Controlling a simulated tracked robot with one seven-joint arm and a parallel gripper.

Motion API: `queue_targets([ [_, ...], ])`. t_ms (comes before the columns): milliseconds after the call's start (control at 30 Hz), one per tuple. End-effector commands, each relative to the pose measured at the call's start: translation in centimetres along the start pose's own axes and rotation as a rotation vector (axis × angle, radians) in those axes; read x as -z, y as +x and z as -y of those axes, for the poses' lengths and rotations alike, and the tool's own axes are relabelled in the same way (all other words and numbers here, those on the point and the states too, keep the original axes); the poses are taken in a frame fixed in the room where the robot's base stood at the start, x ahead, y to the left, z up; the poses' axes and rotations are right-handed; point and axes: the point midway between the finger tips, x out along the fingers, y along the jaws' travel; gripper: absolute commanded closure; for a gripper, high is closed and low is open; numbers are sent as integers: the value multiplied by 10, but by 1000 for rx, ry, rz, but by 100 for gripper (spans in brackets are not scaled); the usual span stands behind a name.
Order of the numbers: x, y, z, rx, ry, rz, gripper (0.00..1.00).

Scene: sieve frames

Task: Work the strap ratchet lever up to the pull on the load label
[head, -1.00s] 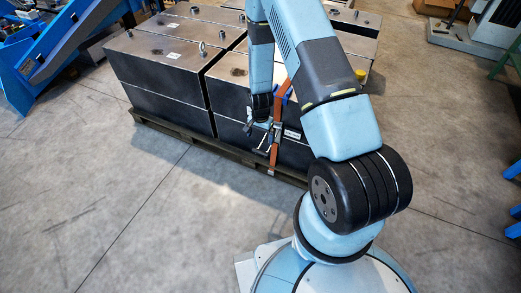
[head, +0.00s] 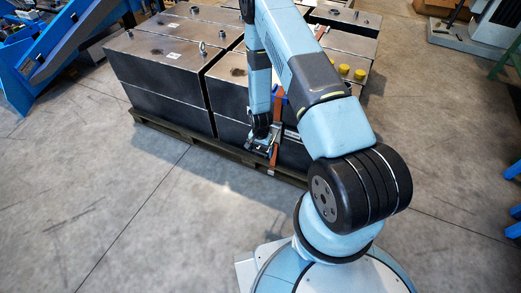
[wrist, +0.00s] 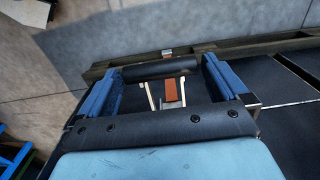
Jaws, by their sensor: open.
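The orange strap (head: 275,158) runs down the front of a dark steel block and also shows in the wrist view (wrist: 170,88). In the wrist view a black grip bar (wrist: 160,69) on pale metal side arms, apparently the ratchet lever, lies crosswise between my blue fingers. My gripper (wrist: 161,70) is open, with one finger at each end of the bar; contact is unclear. In the head view my gripper (head: 260,148) is low at the block's front beside the strap and hides most of the ratchet. I cannot read a pull value on any label.
Several dark steel blocks (head: 160,85) with lifting eyes stand on a wooden pallet (head: 170,131). A white label (head: 173,55) lies on one block's top. Yellow caps (head: 360,75) show behind my arm. A blue machine (head: 60,45) is at the left. The floor in front is clear.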

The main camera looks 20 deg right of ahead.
Motion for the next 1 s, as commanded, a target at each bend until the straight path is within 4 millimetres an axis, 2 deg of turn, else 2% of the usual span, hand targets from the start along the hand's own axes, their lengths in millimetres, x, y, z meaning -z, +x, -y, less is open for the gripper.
queue_targets([
  [167, 0, 0, 0, 0, 0, 0, 2],
  [867, 0, -1, 0, 1, -1, 0, 69],
  [1000, 0, 0, 0, 1, -1, -3, 70],
])
